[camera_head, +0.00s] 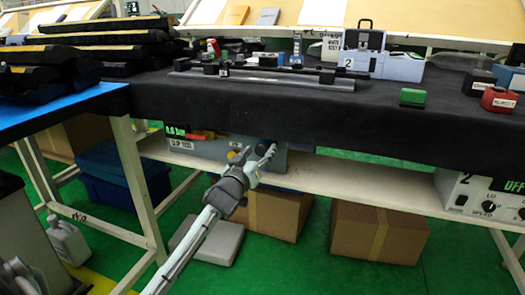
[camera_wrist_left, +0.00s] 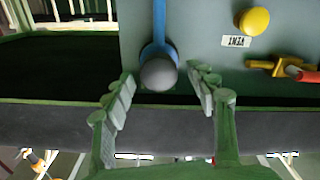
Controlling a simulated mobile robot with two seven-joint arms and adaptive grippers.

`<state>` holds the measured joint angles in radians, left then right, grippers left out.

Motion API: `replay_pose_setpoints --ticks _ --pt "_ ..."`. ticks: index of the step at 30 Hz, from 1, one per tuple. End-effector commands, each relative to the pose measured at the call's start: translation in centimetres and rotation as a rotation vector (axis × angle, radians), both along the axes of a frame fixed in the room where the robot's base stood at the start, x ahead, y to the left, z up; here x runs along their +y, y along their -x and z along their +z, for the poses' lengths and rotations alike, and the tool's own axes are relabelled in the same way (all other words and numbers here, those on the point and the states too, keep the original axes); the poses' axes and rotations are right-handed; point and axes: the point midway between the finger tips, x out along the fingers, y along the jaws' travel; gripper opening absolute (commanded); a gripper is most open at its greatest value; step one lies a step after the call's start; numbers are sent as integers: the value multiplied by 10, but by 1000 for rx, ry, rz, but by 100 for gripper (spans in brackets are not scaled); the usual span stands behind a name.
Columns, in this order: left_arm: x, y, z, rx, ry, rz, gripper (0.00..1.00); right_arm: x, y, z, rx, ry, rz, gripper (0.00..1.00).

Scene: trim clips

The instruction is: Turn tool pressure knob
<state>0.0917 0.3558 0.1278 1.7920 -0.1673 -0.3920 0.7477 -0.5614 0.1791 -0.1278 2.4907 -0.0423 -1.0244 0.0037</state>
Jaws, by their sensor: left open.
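The grey-blue test unit (camera_head: 183,159) stands on the shelf under the table, with a green "0.0 bar"-like display (camera_head: 176,130). In the left wrist view its grey panel (camera_wrist_left: 215,75) shows a dark grey round knob (camera_wrist_left: 158,73) with a blue strip behind it. My left gripper (camera_head: 255,156) is in front of the unit in the head view. In the left wrist view my left gripper (camera_wrist_left: 165,80) is open, with one finger on each side of the knob in the picture. Contact cannot be told. The knob is not clear in the head view. My right gripper is not seen.
A yellow button (camera_wrist_left: 254,20) and a yellow-and-red valve (camera_wrist_left: 285,68) sit on the panel right of the knob. The black-covered table (camera_head: 300,115) overhangs the shelf (camera_head: 360,190). A second unit (camera_head: 470,195) stands at the right. Cardboard boxes (camera_head: 375,232) sit below.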

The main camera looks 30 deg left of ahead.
Motion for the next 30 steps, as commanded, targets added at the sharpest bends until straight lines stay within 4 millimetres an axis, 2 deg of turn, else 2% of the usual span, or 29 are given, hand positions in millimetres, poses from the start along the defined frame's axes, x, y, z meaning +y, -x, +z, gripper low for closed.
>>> replay_pose_setpoints --ticks 6,14,27,30 --pt "4 -19 -1 1 0 0 57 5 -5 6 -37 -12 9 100" --pt "5 -21 0 1 -1 0 57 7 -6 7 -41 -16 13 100" --pt "5 -20 0 1 -1 0 7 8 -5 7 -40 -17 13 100" --pt "5 -20 0 2 -3 0 7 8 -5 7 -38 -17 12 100"
